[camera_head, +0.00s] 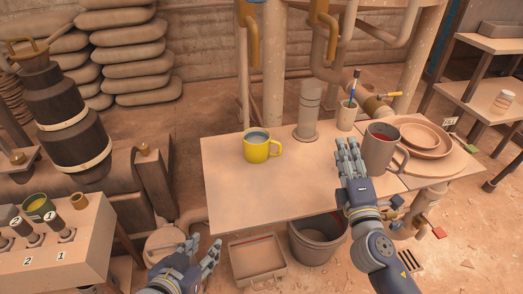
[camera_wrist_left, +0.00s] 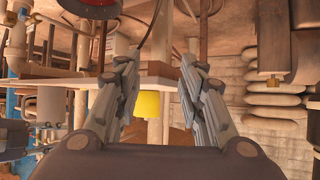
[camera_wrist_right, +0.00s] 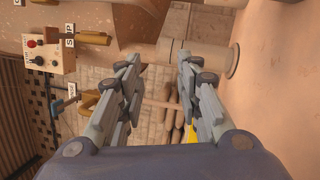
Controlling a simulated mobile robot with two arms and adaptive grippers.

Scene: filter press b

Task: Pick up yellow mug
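The yellow mug (camera_head: 256,150) stands upright on the table (camera_head: 235,195), left of its middle, with its handle to the right. My left gripper (camera_head: 202,247) is open and empty, below the table's front left edge and apart from the mug. In the left wrist view, a yellow patch that looks like the mug (camera_wrist_left: 147,104) shows between the open fingers. My right gripper (camera_head: 347,147) is open and empty over the table's right part, to the right of the mug. In the right wrist view, a sliver of yellow (camera_wrist_right: 192,133) shows beside a finger, mostly hidden.
A large brown mug (camera_head: 379,150) stands just right of my right gripper. Stacked plates (camera_head: 425,140) lie at the table's right end. A cup with brushes (camera_head: 347,115) and a grey cylinder (camera_head: 308,110) stand at the back. A bucket (camera_head: 318,243) and bin (camera_head: 257,262) are below.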

